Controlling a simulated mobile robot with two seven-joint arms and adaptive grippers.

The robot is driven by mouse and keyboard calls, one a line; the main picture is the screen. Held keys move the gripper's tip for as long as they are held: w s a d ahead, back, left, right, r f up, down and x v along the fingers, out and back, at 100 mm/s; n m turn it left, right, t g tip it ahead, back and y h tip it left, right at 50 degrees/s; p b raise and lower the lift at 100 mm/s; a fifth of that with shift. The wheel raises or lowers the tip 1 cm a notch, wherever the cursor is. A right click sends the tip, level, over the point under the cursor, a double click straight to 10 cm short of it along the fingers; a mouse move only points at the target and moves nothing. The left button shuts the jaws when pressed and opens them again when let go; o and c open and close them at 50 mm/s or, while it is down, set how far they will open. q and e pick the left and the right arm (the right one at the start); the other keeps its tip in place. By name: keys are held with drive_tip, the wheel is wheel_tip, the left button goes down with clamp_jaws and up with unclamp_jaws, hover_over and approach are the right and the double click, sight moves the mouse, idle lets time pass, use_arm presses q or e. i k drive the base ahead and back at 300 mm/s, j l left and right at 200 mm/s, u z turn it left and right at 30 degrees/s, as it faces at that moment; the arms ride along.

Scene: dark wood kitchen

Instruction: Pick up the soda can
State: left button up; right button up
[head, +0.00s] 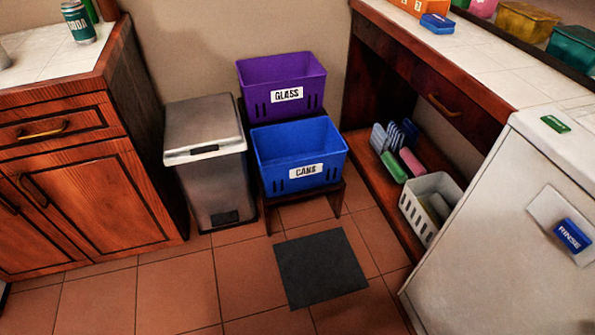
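A green soda can (79,23) with white lettering stands upright on the white tiled counter (45,55) at the top left, near the counter's right end. Its top is close to the upper edge of the head view. Neither of my grippers shows in this view, so nothing is seen touching the can.
A grey pedal bin (207,165) stands right of the left cabinet (85,185). Beside it are a purple GLASS crate (282,84) and a blue CANS crate (299,155). A dark mat (321,268) lies on the open tiled floor. A white appliance (500,235) stands at right.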

sight(77, 19)
drive_tip(key=u, duration=1.55)
